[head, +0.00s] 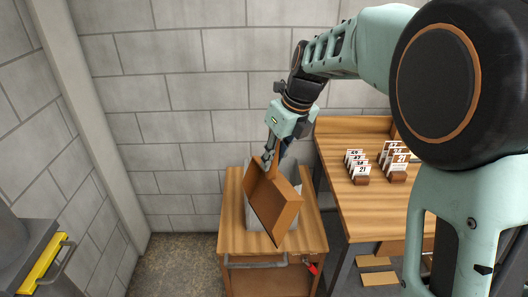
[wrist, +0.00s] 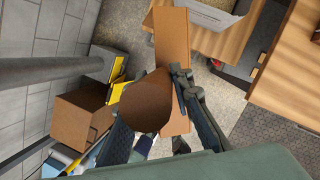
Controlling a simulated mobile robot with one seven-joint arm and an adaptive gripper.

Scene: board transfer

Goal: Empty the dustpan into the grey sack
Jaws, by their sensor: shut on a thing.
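The brown dustpan (head: 272,207) hangs steeply tilted from my gripper (head: 269,157), its broad side low over the wooden cart. The grey sack (head: 296,222) is on the cart, mostly hidden behind the dustpan; whether the pan's edge is inside the sack or in front of it I cannot tell. In the wrist view, my fingers are on either side of the dustpan's rounded brown handle (wrist: 147,103), and the pan (wrist: 173,50) extends beyond it. A pale grey part, likely the sack (wrist: 212,14), shows at the top. No loose contents are visible in the pan.
The wooden cart (head: 231,243) has a grey rail and a red-ended item (head: 312,268) at its front. A wooden table (head: 365,215) with numbered cards (head: 357,165) stands close on the right. Flat boards (head: 378,277) lie on the floor.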

